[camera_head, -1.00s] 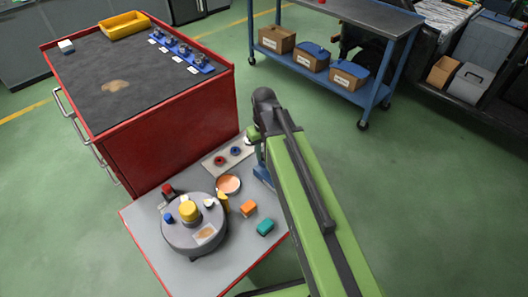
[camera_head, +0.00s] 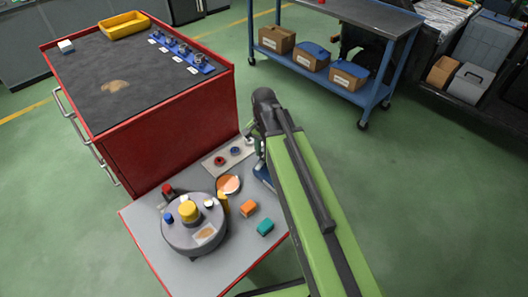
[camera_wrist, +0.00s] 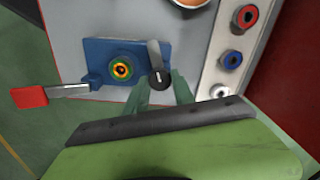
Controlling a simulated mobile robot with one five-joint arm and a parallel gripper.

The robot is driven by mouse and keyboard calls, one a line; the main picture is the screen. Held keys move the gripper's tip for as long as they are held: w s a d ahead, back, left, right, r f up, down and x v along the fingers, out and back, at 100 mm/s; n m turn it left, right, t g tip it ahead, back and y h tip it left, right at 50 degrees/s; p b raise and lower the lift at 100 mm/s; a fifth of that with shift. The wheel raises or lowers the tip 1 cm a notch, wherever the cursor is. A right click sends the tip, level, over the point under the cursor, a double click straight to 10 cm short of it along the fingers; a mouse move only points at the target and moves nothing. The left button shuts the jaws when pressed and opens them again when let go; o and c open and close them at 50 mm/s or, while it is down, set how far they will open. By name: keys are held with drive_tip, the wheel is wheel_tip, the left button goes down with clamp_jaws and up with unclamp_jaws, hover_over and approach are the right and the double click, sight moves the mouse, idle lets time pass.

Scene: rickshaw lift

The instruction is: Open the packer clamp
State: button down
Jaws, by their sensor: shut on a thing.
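A blue block fixture (camera_wrist: 97,58) sits on the grey bench top, with a ringed green, yellow and orange round part (camera_wrist: 121,69) in it. I take this as the packer clamp. At its right is a black round knob (camera_wrist: 159,79) with a grey lever arm (camera_wrist: 153,52) pointing up in the wrist view. A red-ended bar (camera_wrist: 30,97) sticks out at its left. My gripper (camera_wrist: 161,90) has its greenish fingers on either side of the black knob, shut on it. In the head view, my arm hides most of the blue fixture (camera_head: 263,175).
A light strip with red and blue rings (camera_head: 228,155) lies beside the fixture, near the red cabinet (camera_head: 175,145). A grey round device with a yellow top (camera_head: 190,235), a copper-coloured disc (camera_head: 229,184), an orange block (camera_head: 249,208) and a teal block (camera_head: 265,228) are on the bench.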

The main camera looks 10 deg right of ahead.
drive_tip(key=shift+m, duration=1.9)
drive_tip(key=c, duration=1.1)
unclamp_jaws()
drive_tip(key=shift+o, duration=0.2)
wheel_tip(320, 180, up, 17)
drive_tip(key=p, duration=1.7)
drive_tip(key=shift+r, duration=0.2)
drive_tip(key=shift+d, duration=0.1)
